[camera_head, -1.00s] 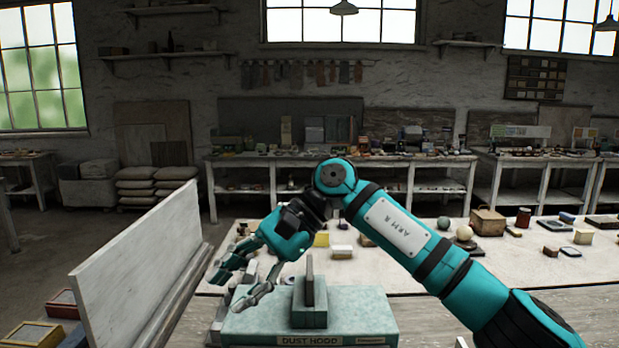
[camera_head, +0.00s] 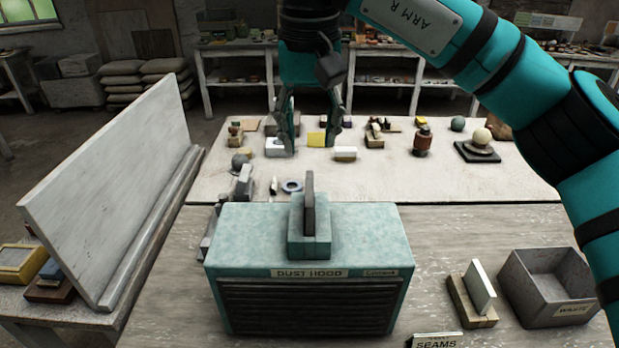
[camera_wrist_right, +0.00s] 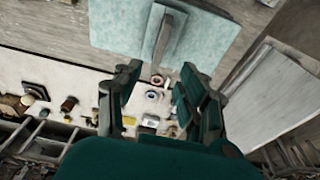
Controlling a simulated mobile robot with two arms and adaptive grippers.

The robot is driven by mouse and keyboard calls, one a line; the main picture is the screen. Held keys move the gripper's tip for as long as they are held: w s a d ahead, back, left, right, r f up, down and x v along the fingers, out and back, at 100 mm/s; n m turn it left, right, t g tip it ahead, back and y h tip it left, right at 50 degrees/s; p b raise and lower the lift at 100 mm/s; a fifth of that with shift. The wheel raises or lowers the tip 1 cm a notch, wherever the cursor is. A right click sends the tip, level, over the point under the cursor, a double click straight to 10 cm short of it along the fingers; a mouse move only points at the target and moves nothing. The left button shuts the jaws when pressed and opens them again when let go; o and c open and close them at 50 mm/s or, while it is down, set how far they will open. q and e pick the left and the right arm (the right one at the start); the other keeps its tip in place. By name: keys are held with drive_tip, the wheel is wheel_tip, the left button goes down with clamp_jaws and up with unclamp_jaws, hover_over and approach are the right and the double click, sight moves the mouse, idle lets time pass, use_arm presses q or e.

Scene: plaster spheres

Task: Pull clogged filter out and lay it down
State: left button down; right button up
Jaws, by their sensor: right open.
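A teal dust hood (camera_head: 370,236) stands on the table in the head view. A thin dark grey slab (camera_head: 309,205), apparently the clogged filter, stands upright in the raised slot block (camera_head: 294,245) on its top. My right gripper (camera_head: 309,132) points down, open and empty, above and beyond the slab in the picture; they are apart. The right wrist view shows its spread fingers (camera_wrist_right: 160,85), with the slab (camera_wrist_right: 163,40) and hood top (camera_wrist_right: 115,30) ahead of them. My left gripper is not in view.
A grey waste bin (camera_head: 535,307) and a pale panel (camera_head: 480,284) upright in a wooden block (camera_head: 468,310) stand right of the hood. A tall white board (camera_head: 110,200) rises at left. Several small objects sit behind. Bare tabletop lies right of the hood.

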sight(310, 187)
drive_tip(key=f, duration=0.4)
drive_tip(key=w+f+p, duration=0.1)
drive_tip(key=f, duration=0.3)
drive_tip(key=w+f+p, duration=0.1)
drive_tip(key=f, duration=0.3)
drive_tip(key=shift+c, duration=0.5)
clamp_jaws()
drive_tip(key=shift+r, duration=0.15)
drive_tip(key=shift+r+p, duration=2.2)
drive_tip(key=shift+r, duration=1.2)
